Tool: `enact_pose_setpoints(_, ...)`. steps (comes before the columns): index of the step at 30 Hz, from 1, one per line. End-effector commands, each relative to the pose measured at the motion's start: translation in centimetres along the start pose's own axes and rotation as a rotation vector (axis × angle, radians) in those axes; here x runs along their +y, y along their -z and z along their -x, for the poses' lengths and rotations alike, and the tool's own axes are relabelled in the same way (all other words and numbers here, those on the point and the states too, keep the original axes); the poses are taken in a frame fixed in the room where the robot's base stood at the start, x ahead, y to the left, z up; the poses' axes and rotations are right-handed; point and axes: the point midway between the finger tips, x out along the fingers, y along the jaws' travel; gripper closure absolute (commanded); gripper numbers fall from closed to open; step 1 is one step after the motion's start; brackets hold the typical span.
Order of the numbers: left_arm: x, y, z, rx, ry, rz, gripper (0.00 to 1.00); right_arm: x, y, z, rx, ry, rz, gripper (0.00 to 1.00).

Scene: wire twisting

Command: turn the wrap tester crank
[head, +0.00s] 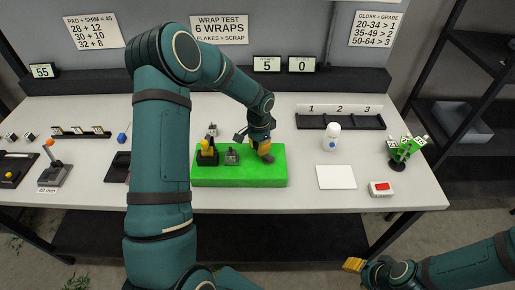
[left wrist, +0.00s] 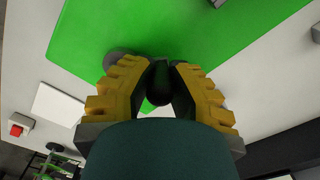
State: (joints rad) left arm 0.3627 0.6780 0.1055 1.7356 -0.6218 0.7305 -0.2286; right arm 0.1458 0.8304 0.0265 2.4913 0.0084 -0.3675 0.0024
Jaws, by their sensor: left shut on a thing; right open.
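The wrap tester is a bright green base (head: 240,177) on the table, also filling much of the left wrist view (left wrist: 150,30). Small grey and yellow fixtures (head: 207,152) stand on its left part. My left gripper (head: 265,153) is over the base's right part. In the left wrist view its yellow fingers (left wrist: 160,90) are shut on a dark rounded crank handle (left wrist: 159,83). A grey round part (left wrist: 118,59) shows beside the fingers; the rest of the crank is hidden. My right gripper (head: 354,265) is open and empty, low in front of the table.
A sign (head: 220,28) reads 6 wraps; displays below show 5 (head: 267,64) and 0 (head: 301,65). A white bottle (head: 332,137), a white pad (head: 336,177), a red button box (head: 381,189) and a green rack (head: 404,150) stand to the right. A numbered tray (head: 340,122) lies behind.

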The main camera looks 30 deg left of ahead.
Motion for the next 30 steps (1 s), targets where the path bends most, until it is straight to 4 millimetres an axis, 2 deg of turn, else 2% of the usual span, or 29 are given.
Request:
enact_pose_setpoints(10,-0.02,0.61,0.01,0.002,-0.001,-0.122,1.00,-0.01,0.00,0.03,0.000,0.000,0.000,0.53)
enact_pose_setpoints(24,0.00,0.66,-0.01,0.001,-0.002,-0.136,1.00,-0.01,0.00,0.04,0.000,0.000,0.000,0.53)
enact_pose_setpoints(25,0.00,0.66,-0.01,0.001,-0.002,-0.136,0.80,-0.01,0.00,0.04,0.000,0.000,0.000,0.53)
enact_pose_setpoints(27,0.00,0.64,-0.02,0.001,-0.002,-0.136,0.56,-0.01,0.00,0.04,0.000,0.000,0.000,0.53)
enact_pose_setpoints(28,0.00,0.64,-0.02,0.001,-0.002,-0.136,0.49,-0.01,0.00,0.04,0.000,0.000,0.000,0.53)
enact_pose_setpoints(30,-0.02,0.62,-0.02,0.001,-0.001,-0.135,0.49,-0.01,0.00,0.04,0.000,0.000,0.000,0.53)
